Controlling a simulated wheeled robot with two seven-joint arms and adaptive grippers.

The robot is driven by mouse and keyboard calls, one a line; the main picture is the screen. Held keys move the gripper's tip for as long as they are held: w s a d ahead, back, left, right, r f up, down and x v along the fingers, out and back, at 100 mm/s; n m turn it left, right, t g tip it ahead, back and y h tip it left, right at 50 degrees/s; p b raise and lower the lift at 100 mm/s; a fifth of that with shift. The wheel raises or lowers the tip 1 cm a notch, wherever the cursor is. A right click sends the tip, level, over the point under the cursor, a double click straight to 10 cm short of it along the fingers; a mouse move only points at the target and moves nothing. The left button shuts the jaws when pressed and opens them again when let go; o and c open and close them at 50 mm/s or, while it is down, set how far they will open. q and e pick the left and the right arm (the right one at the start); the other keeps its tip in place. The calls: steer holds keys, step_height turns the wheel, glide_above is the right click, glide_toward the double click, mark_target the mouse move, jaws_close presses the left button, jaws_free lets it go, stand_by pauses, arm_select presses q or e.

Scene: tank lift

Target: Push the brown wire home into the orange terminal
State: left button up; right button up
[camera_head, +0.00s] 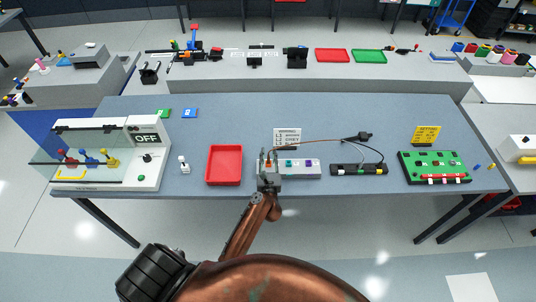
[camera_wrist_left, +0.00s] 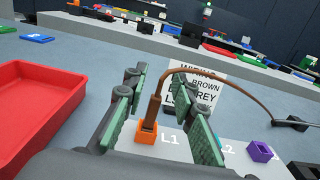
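The orange terminal (camera_wrist_left: 146,139) sits at the L1 end of the white terminal block (camera_head: 300,176). The brown wire (camera_wrist_left: 153,108) stands nearly upright with its thick end at the orange terminal's top; how deep it sits I cannot tell. From there the wire (camera_head: 318,141) arcs right to a black cable piece (camera_head: 362,136). My left gripper (camera_head: 268,172) is over the block's left end. In the left wrist view its green-padded fingers (camera_wrist_left: 165,128) are apart on either side of the wire and terminal, with a gap to the right pad. My right gripper does not show.
A red tray (camera_head: 238,178) lies left of the block. A wiring sign (camera_head: 287,134) stands behind it. A black strip (camera_head: 358,170) and a green board (camera_head: 435,180) are to the right. A switch panel marked OFF (camera_head: 148,160) stands at far left. The table's back is mostly clear.

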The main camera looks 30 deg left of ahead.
arm_select(q)
steer(key=v, duration=0.7)
steer(key=shift+s+d, duration=0.1)
steer(key=shift+s, duration=0.2)
